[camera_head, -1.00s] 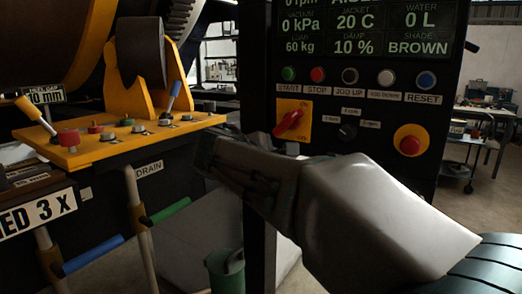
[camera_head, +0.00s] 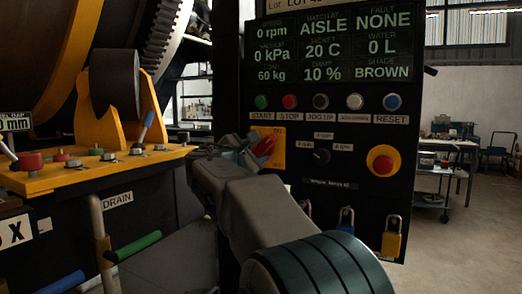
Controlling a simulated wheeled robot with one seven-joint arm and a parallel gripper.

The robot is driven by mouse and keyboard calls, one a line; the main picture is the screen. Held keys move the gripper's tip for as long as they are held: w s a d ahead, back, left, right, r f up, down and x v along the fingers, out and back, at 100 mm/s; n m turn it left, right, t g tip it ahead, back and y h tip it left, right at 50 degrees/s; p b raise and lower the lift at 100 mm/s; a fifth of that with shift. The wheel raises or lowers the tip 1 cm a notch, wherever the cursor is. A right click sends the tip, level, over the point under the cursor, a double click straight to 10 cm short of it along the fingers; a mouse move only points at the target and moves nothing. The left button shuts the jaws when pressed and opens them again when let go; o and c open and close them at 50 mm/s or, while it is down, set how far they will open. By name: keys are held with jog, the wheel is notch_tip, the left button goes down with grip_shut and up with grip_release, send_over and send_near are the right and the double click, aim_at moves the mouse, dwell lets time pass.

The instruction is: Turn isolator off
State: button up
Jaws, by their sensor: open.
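The isolator is a red rotary handle (camera_head: 265,146) on a yellow plate (camera_head: 278,160), on the left side of the black control panel (camera_head: 300,205). The handle is slanted, its upper end to the right.
A row of buttons, from green START (camera_head: 261,102) to blue RESET (camera_head: 392,102), sits above the isolator. A black knob (camera_head: 321,157) and a red emergency button (camera_head: 383,161) are to its right. Padlocks (camera_head: 391,237) hang below. A yellow bracket (camera_head: 60,178) with levers stands left.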

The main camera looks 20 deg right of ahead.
aim_at(258, 151)
jog(key=shift+x, duration=1.85)
grip_shut()
